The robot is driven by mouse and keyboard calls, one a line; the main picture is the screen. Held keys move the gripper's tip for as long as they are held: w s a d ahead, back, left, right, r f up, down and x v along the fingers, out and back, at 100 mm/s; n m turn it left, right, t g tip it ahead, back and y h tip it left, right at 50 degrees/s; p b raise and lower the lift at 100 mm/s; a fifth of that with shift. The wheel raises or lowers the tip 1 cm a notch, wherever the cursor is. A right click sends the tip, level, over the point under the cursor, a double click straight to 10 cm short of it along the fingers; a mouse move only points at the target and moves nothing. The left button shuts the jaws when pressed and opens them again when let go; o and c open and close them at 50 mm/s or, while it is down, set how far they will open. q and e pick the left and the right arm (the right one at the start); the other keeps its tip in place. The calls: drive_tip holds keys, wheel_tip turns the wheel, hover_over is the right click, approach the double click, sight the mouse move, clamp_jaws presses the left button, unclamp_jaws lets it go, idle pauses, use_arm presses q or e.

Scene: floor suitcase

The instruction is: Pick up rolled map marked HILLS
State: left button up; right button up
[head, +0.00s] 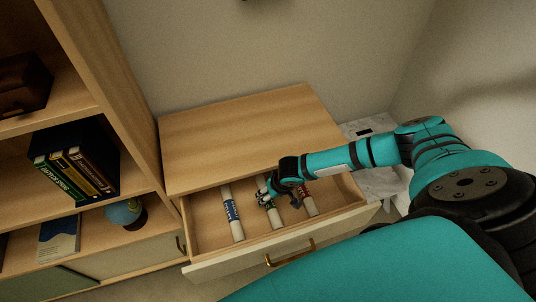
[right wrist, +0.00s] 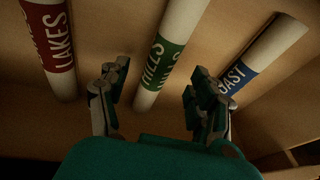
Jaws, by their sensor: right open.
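The rolled map marked HILLS is a pale tube with a green label (right wrist: 164,62). It lies in the middle of the open drawer, partly hidden by my right gripper in the head view (head: 275,218). My right gripper (right wrist: 156,82) is open, with one finger on each side of the HILLS map; I cannot tell whether they touch it. In the head view the right gripper (head: 271,194) is down at the drawer. My left gripper is not in view.
A map with a blue label (head: 232,212) lies left of HILLS in the head view, and a red-labelled LAKES map (head: 308,203) lies right. The drawer front (head: 240,264) and cabinet top (head: 250,132) border the space. A bookshelf (head: 85,60) stands left.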

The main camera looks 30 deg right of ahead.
drive_tip(key=x, duration=0.4)
drive_tip(key=shift+w+f, duration=0.1)
drive_tip(key=shift+f, duration=0.05)
drive_tip(key=c, duration=1.3)
